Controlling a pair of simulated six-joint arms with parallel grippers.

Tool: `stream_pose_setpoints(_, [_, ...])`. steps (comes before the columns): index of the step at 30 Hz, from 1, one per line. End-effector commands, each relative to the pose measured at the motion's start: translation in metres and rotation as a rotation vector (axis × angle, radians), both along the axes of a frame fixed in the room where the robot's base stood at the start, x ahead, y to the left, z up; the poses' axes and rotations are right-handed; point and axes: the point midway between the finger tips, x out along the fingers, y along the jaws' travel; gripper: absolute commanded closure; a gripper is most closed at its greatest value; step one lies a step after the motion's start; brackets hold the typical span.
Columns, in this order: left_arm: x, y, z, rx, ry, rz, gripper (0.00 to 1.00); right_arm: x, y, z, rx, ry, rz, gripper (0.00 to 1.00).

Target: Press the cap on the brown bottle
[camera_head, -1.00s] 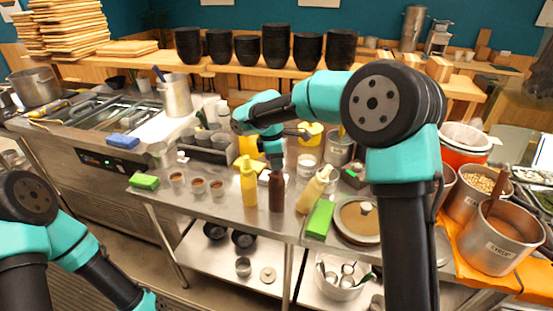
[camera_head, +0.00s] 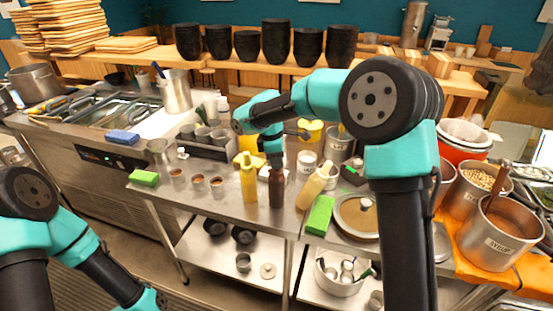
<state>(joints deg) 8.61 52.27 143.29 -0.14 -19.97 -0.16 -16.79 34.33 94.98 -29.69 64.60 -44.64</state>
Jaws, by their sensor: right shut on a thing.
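The brown bottle (camera_head: 276,190) stands upright on the steel table, right of a yellow bottle (camera_head: 249,182). My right gripper (camera_head: 275,163) points down onto the top of the brown bottle and is shut. The bottle's top and any cap are hidden behind the gripper, so I cannot tell what it holds there. My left gripper (camera_head: 150,303) is at the bottom edge, low in front of the table, and only partly in view.
Small cups (camera_head: 197,182) of toppings stand at the left. A white container (camera_head: 307,161) is behind.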

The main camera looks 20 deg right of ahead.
Motion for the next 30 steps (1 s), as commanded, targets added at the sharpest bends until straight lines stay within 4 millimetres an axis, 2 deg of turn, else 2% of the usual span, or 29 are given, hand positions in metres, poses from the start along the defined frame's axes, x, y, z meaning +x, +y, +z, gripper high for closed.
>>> stream_pose_setpoints(19, [0.0,0.0,0.0,0.0,0.0,0.0,0.57,0.0,-0.0001,-0.0039,0.0,0.0,0.0,0.85])
stream_pose_setpoints(20, [0.0,0.0,0.0,0.0,0.0,0.0,0.57,0.0,-0.0001,-0.0039,0.0,0.0,0.0,0.74])
stream_pose_setpoints(21, [0.0,0.0,0.0,0.0,0.0,0.0,0.57,0.0,-0.0001,-0.0038,0.0,0.0,0.0,0.7])
stream_pose_setpoints(28, [0.0,0.0,0.0,0.0,0.0,0.0,0.57,0.0,-0.0001,-0.0038,0.0,0.0,0.0,0.48])
stream_pose_setpoints(30, [0.0,0.0,0.0,0.0,0.0,0.0,0.57,0.0,0.0,-0.0038,0.0,0.0,0.0,0.46])
